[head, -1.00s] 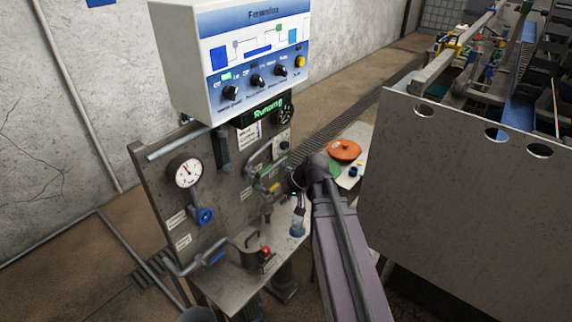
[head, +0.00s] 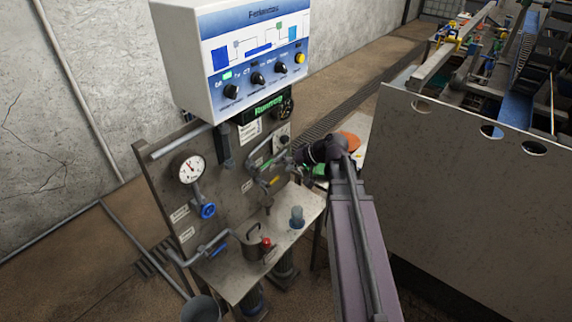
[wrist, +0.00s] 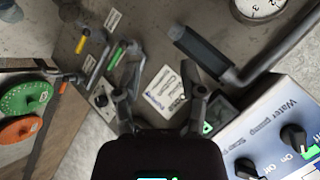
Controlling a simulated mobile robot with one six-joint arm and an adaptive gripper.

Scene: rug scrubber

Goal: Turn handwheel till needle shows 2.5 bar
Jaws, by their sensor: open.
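The blue handwheel (head: 208,210) is on the lower left of the grey panel, under the round white gauge (head: 190,167). The gauge's dark needle points upward, but its scale is too small to read. In the wrist view only part of the gauge (wrist: 262,6) shows at the top edge; the handwheel is not visible there. My gripper (wrist: 160,95) is open and empty, with its two fingers apart before the panel's printed label. In the head view it is at the panel's right side, well right of the handwheel and apart from it.
The white control box (head: 245,60) overhangs the panel. Pipes and valves fill the panel's middle. A grey-blue cup (head: 297,217) and a lidded pot (head: 252,240) stand on the shelf below. A large metal wall (head: 470,200) is close on the right. Orange and green discs (wrist: 25,130) lie nearby.

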